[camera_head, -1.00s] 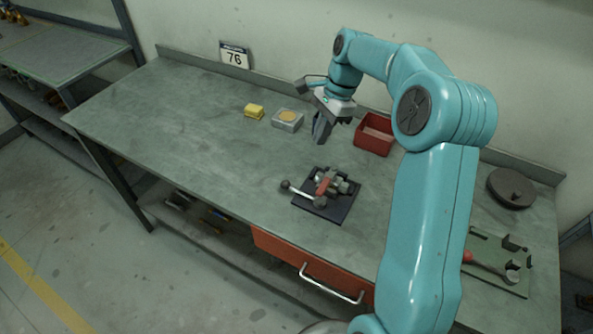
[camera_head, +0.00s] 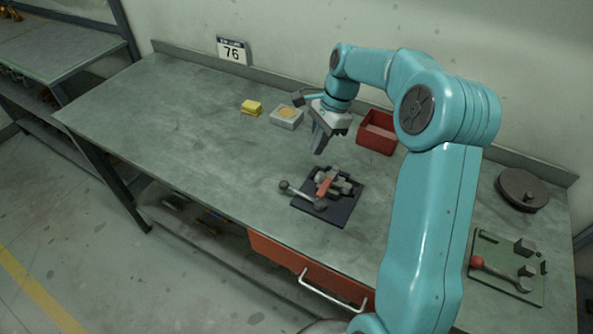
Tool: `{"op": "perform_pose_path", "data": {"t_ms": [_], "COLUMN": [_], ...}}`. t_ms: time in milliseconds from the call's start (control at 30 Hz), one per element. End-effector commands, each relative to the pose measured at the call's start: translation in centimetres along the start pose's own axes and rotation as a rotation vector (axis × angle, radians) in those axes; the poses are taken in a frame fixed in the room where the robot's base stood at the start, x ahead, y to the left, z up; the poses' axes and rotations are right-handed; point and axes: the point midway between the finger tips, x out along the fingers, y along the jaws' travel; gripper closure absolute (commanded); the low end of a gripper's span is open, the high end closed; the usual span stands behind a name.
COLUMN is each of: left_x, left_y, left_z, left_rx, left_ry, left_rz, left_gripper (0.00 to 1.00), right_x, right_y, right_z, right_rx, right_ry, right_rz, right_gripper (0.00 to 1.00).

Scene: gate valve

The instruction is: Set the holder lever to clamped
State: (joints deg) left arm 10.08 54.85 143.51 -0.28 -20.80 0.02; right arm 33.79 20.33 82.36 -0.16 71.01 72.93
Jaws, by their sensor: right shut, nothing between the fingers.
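The holder stands on a dark square base (camera_head: 341,214) in the middle of the bench, with metal jaw blocks and a red part (camera_head: 324,187) on top. Its lever (camera_head: 300,194) has a dark ball knob (camera_head: 284,185) and points to the left. My right gripper (camera_head: 319,148) is shut and empty, pointing down just above and behind the holder, apart from it. My left gripper is out of view. Whether anything sits clamped in the holder is too small to tell.
A red bin (camera_head: 377,132), a grey tin (camera_head: 287,117) and a yellow sponge (camera_head: 251,107) stand at the back. A dark round disc (camera_head: 523,190) and a green plate (camera_head: 508,267) with a red-knobbed lever lie right. The bench's left part is clear.

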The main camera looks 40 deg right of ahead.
Motion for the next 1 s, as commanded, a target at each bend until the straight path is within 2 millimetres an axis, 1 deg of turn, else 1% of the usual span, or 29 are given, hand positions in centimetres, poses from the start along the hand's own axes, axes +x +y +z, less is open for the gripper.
{"op": "perform_pose_path", "data": {"t_ms": [33,100,333,400,500,600,733,1000], "left_x": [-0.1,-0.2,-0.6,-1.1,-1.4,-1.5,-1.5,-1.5], "left_y": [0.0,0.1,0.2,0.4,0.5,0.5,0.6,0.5], "left_z": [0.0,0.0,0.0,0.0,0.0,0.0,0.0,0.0], "left_rx": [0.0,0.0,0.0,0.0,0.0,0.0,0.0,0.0], "left_ry": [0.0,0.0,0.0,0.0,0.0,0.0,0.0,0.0], "left_rz": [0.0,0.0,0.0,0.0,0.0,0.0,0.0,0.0], "left_gripper": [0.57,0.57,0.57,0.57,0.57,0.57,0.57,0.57], "right_x": [1.1,2.7,7.4,7.6,8.2,8.7,8.9,8.9], "right_y": [0.0,0.0,-0.1,-0.2,-0.2,-0.3,-0.2,-0.2], "right_z": [0.0,0.0,-0.1,1.3,2.4,3.0,3.4,3.4], "right_rx": [0.0,0.001,0.001,-0.003,-0.002,0.0,0.0,0.0], "right_ry": [-0.001,-0.002,-0.002,-0.001,-0.001,-0.001,-0.001,0.0], "right_rz": [0.005,0.007,0.006,0.003,0.003,0.001,0.001,0.001], "right_gripper": [1.0,1.0,1.0,1.0,1.0,1.0,1.0,1.0]}}
